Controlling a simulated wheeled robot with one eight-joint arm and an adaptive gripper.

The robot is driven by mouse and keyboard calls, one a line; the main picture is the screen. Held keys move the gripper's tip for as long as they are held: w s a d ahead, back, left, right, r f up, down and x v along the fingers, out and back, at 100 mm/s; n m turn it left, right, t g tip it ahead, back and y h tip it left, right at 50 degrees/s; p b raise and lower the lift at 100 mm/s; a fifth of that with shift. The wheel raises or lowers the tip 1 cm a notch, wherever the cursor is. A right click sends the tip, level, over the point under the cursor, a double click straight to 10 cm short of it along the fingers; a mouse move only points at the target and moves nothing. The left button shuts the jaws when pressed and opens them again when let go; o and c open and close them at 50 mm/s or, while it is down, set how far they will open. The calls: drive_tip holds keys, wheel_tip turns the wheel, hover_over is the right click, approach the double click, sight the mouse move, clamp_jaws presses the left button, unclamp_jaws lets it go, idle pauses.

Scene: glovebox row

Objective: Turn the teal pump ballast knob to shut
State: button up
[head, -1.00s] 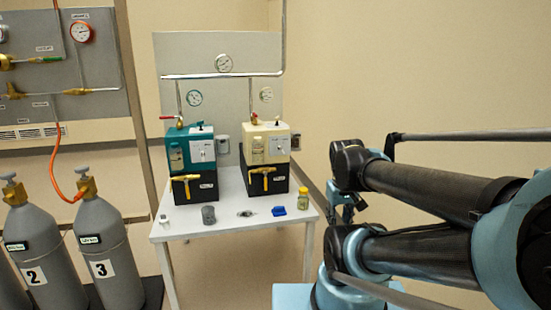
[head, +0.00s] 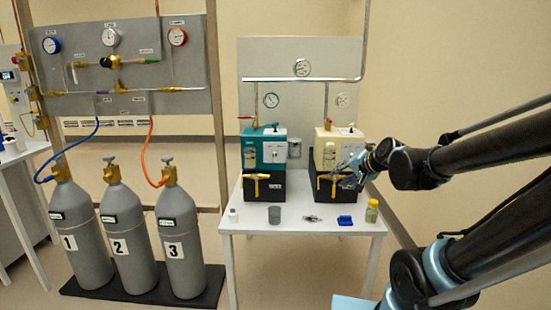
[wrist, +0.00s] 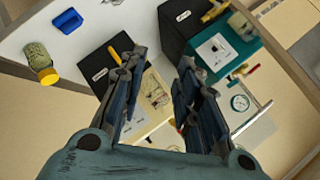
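The teal pump (head: 252,152) stands on a black base at the left of the white table, with a yellow handle on its front. A small dark knob (head: 275,127) sits on its top; I cannot read its setting. The teal pump also shows at the upper right of the wrist view (wrist: 241,46). My gripper (head: 355,170) is in front of the cream pump, to the right of the teal pump. In the wrist view my gripper (wrist: 162,58) has its fingers spread apart, with nothing held between them and the cream pump beyond.
The cream pump (head: 328,148) stands right of the teal one. A white bottle, grey cup (head: 274,214), small metal part, blue item (head: 345,220) and yellow-capped jar (head: 371,211) line the front of the table (head: 300,231). Pipes and gauges rise behind. Gas cylinders (head: 120,230) stand left.

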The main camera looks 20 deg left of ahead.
drive_tip(key=w+a+r+m+t+y, duration=0.2)
drive_tip(key=w+a+r+m+t, duration=0.25)
drive_tip(key=a, duration=0.55)
drive_tip(key=w+a+r+m+t+y, duration=0.2)
drive_tip(key=w+a+r+m, duration=0.2)
drive_tip(key=a+r+m, duration=0.35)
drive_tip(key=s+a+f+m+t+h, duration=0.1)
drive_tip(key=s+a+f+m+h, duration=0.15)
drive_tip(key=a+f+m, duration=0.45)
drive_tip(key=s+a+f+m+t+h, duration=0.15)
drive_tip(key=f+m+h, duration=0.25)
drive_tip(key=f+m, duration=0.5)
drive_tip(key=w+a, duration=0.2)
drive_tip(key=w, duration=0.6)
drive_tip(key=w+a+m, duration=0.1)
drive_tip(key=w+a, duration=0.1)
drive_tip(key=w, duration=0.7)
drive_tip(key=shift+w+a+r, duration=0.15)
drive_tip(key=shift+a+r, duration=0.25)
drive_tip(key=shift+c, duration=0.2)
clamp_jaws()
drive_tip(key=shift+a, duration=0.1)
